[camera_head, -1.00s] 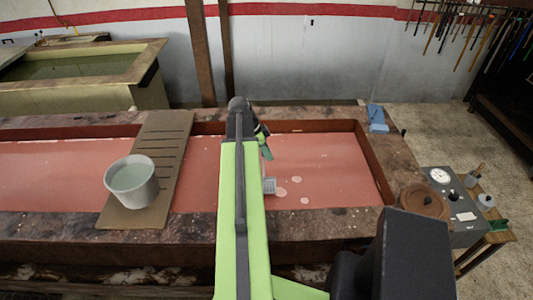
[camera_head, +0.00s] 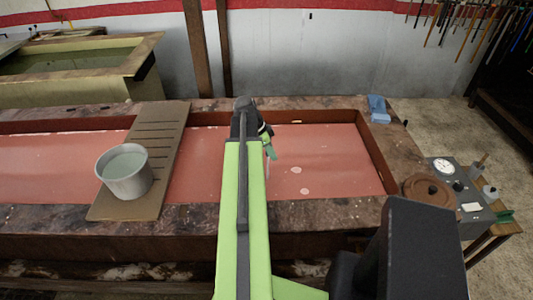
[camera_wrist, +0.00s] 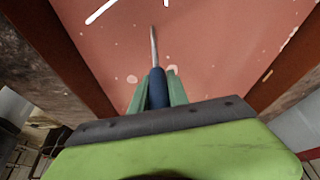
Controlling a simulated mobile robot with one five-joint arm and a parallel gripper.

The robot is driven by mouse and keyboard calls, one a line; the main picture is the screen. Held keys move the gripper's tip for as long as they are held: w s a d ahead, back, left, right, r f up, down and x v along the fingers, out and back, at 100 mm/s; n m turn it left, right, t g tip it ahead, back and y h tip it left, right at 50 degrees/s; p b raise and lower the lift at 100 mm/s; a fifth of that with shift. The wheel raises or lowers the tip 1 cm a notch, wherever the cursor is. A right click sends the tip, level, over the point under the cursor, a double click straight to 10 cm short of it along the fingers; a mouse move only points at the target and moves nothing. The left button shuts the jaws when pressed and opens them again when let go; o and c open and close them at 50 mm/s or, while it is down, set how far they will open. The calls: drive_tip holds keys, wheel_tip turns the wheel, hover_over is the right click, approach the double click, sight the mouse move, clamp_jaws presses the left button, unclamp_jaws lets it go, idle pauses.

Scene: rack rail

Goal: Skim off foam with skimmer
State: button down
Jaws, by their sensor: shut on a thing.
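My gripper (camera_wrist: 157,88) is shut on the blue handle of the skimmer (camera_wrist: 157,82), its thin metal rod pointing away over the red liquid. The skimmer's head is not discernible in either view. In the head view my gripper (camera_head: 270,150) is over the right part of the red vat (camera_head: 375,165), and my arm hides part of the liquid. Pale foam patches (camera_head: 296,170) float to the right of my gripper, with another (camera_head: 305,191) nearer. Small pale spots (camera_wrist: 131,79) also show beside the handle in the wrist view.
A grey pail (camera_head: 126,182) with greenish liquid stands on a slatted board (camera_head: 170,135) across the vat, left of my arm. A blue cloth-like item (camera_head: 377,108) lies on the back right rim. A brown round lid (camera_head: 428,190) and a gauge box (camera_head: 462,195) are at right.

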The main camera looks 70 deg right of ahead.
drive_tip(key=shift+s+d, duration=4.6)
drive_tip(key=shift+d, duration=1)
drive_tip(key=s+a, duration=0.6)
drive_tip(key=a, duration=0.4)
drive_tip(key=shift+s+a, duration=0.15)
drive_tip(key=shift+a, duration=0.15)
wheel_tip(320, 180, up, 14)
drive_tip(key=p, duration=1.4)
drive_tip(key=shift+r, duration=0.15)
